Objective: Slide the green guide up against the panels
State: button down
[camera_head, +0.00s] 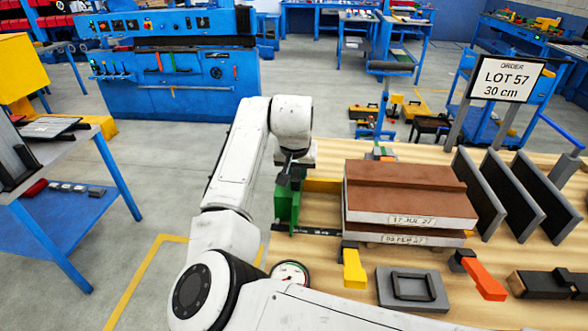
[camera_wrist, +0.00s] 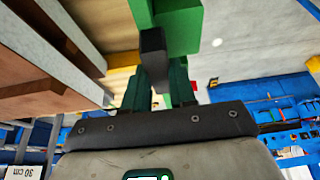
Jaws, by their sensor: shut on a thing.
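The green guide (camera_head: 287,207) stands upright on the wooden table, left of the panel stack. Two brown panels with pale edges, an upper one (camera_head: 408,186) and a lower one (camera_head: 400,232), lie stacked with dated labels on their front edges. A strip of bare wood shows between guide and panels. My gripper (camera_head: 291,168) reaches down from above and is shut on the upper part of the guide. In the wrist view the dark fingers (camera_wrist: 154,58) are against the green guide (camera_wrist: 184,28), and the panels (camera_wrist: 45,72) are at left, apart from it.
A yellow bar (camera_head: 322,186) and a dark strip (camera_head: 318,232) run between guide and stack. A round gauge (camera_head: 290,273), a yellow block (camera_head: 354,268) and a grey plate (camera_head: 412,290) lie in front. Dark upright plates (camera_head: 513,195) stand at right, below the order sign (camera_head: 506,78).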

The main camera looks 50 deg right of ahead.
jog(key=s+d, duration=0.2)
jog(key=s, duration=0.1)
jog(key=shift+d+p, duration=0.2)
jog(key=shift+p, duration=0.2)
jog(key=c, duration=0.9)
grip_release()
jog(key=b+v, duration=0.1)
jog(key=v, duration=0.9)
jog(key=shift+a+r, duration=0.25)
jog(key=shift+r, duration=0.1)
